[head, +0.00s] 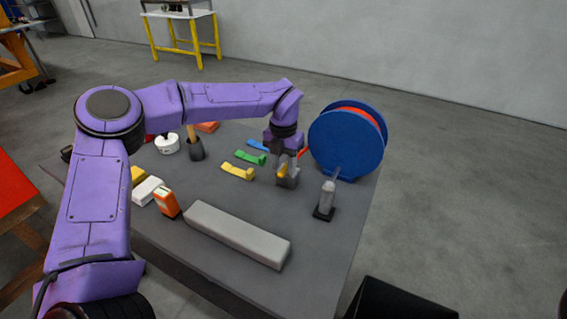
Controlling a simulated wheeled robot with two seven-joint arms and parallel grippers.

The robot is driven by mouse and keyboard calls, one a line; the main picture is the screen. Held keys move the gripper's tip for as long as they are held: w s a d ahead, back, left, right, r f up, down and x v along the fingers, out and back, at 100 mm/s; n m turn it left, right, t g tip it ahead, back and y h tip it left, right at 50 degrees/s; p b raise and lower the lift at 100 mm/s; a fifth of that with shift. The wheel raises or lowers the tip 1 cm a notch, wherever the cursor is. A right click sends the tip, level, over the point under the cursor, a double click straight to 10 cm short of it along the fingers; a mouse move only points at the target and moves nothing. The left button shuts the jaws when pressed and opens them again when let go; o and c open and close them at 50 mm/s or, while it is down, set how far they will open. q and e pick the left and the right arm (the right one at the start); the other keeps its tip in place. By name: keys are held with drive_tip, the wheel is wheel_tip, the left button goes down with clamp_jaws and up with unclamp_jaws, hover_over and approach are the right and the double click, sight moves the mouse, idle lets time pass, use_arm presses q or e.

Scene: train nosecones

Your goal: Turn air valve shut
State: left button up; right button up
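My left arm reaches in from the left, and its gripper (286,172) points down at the table, just left of the blue reel. Small grey and yellow parts show at the gripper's fingertips. They may be the air valve and its handle, but I cannot tell them clearly from the fingers. Whether the fingers are open or shut does not show. A blue reel (338,145) with orange-red hose (362,112) stands upright behind and to the right of the gripper. My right gripper is not in view.
Blue, green (248,157) and yellow (237,173) handled pieces lie left of the gripper. A grey upright fitting (327,198) stands to its right. A long grey block (237,234) lies at the front. An orange device (166,204) and white block (147,190) sit further left.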

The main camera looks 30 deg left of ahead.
sight(283, 169)
use_arm(q)
wheel_tip(283, 169, up, 11)
drive_tip(key=b, duration=0.1)
drive_tip(key=shift+f, duration=0.2)
drive_tip(key=shift+f, duration=0.1)
idle(0.4)
